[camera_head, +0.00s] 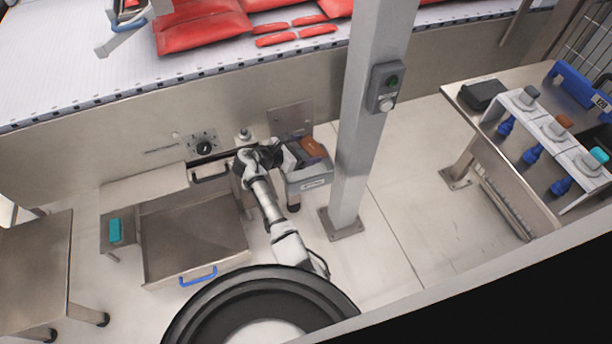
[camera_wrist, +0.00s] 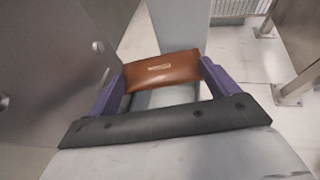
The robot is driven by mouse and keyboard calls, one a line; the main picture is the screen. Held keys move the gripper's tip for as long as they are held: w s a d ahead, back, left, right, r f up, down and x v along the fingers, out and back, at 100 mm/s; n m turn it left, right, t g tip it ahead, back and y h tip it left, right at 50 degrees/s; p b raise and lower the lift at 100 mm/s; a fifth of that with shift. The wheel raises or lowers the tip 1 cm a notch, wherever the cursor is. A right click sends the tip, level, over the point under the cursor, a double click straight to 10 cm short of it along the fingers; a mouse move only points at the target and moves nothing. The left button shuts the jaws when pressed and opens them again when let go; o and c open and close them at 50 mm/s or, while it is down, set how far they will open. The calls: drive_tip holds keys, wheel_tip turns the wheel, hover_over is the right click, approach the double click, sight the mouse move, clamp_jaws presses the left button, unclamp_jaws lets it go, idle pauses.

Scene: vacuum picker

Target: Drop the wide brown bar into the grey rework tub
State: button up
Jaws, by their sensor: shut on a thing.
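My gripper (camera_head: 296,153) is shut on the wide brown bar (camera_head: 314,148). In the wrist view the brown bar (camera_wrist: 160,70) lies crosswise between my two purple fingers, with a small pale label on its face. The grey rework tub (camera_head: 312,181) stands left of the metal post, with a pale label on its front. In the head view the bar appears above the tub's opening, near its back. I cannot tell how high it is over the rim. My gripper hides part of the tub's left side and inside.
A grey post (camera_head: 362,130) with a switch box stands just right of the tub. A steel panel with a black knob (camera_head: 204,147) is behind. An open drawer (camera_head: 195,235) with a blue handle is at left, beside a teal block (camera_head: 115,230). A bench with several blue-nozzled devices stands right.

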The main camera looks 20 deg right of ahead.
wheel_tip(320, 180, down, 2)
drive_tip(key=shift+f+b, duration=0.15)
drive_tip(key=shift+b, duration=0.75)
drive_tip(key=o, duration=0.8)
drive_tip(key=shift+a, duration=0.1)
drive_tip(key=v, duration=1.3)
drive_tip(key=shift+a, duration=0.3)
